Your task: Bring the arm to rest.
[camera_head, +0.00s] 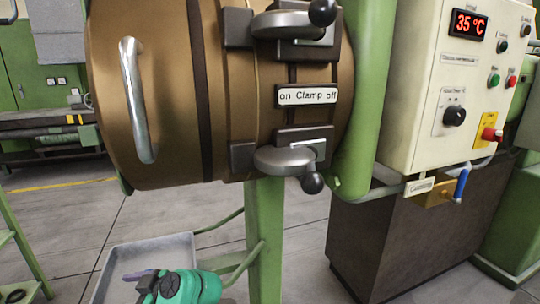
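A teal and black part (190,286) shows at the bottom edge, in front of a grey tray (180,246). It has a dark block and a thin grey-purple piece at its left end.
A brown barrel (176,90) with a chrome handle (137,100) and two clamp levers (290,160) stands close ahead on a green post (265,240). A cream control box (435,100) showing 35 °C is on the right. Grey floor (85,205) is open at left.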

